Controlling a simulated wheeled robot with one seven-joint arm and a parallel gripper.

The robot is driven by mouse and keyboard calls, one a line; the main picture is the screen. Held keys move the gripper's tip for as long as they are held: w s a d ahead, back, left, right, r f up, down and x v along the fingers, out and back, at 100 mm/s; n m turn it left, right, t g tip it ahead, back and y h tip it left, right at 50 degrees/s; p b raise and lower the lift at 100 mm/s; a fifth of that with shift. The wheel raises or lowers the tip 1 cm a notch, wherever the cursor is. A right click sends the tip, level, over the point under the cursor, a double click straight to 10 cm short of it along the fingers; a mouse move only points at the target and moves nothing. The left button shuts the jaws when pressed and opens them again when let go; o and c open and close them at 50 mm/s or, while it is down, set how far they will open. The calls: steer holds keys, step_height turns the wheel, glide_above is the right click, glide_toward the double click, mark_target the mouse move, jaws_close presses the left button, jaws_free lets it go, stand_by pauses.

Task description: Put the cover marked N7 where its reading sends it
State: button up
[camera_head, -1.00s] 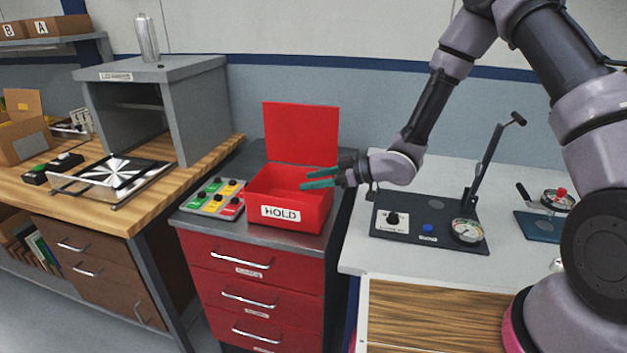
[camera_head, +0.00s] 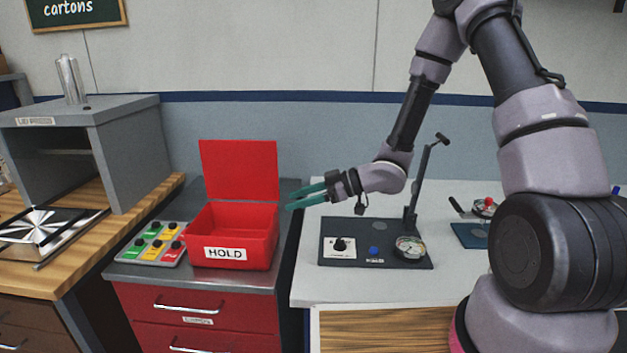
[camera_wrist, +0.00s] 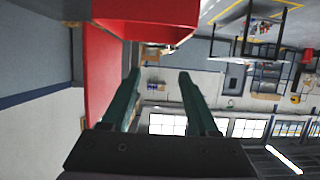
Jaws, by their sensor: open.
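No cover marked N7 can be made out in either view. My gripper (camera_head: 306,197) is open and empty, its two teal fingers pointing left, beside the upper right edge of the red HOLD box (camera_head: 236,254). The box's lid (camera_head: 240,170) stands up, and its visible inside looks empty. In the wrist view my gripper (camera_wrist: 158,78) has its fingers apart with nothing between them; the red box (camera_wrist: 150,31) shows at the top. A black test fixture (camera_head: 338,259) with a dial gauge (camera_head: 409,247), knob, blue button and raised lever stands on the white bench to the right.
A panel with green, yellow and red sections (camera_head: 152,243) sits left of the box on the red drawer cabinet (camera_head: 225,309). Farther left is a grey open-front housing (camera_head: 125,114) on a wooden bench. A small blue-based device (camera_head: 470,236) stands right of the fixture.

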steer(key=w+d+r+m+t+h, duration=0.4)
steer(key=w+d+r+h, duration=0.15)
steer(key=d, duration=0.35)
steer(key=w+d+r+m+t+h, duration=0.4)
steer(key=w+d+r, duration=0.1)
steer(key=d+r, duration=0.25)
steer(key=s+d+r+m+h, duration=0.4)
steer(key=s+d+r+m, duration=0.2)
steer(key=d+r, duration=0.35)
steer(key=s+r+m+g+y, duration=0.1)
steer(key=s+r+m, duration=0.2)
steer(key=s, duration=0.6)
steer(key=s+d+r+m+g, duration=0.1)
steer(key=s+r+m, duration=0.2)
steer(key=s, duration=0.7)
steer(key=shift+s+d+m+y, duration=0.25)
steer(key=shift+m+y, duration=0.1)
steer(key=shift+m, duration=0.35)
steer(key=shift+r, duration=0.1)
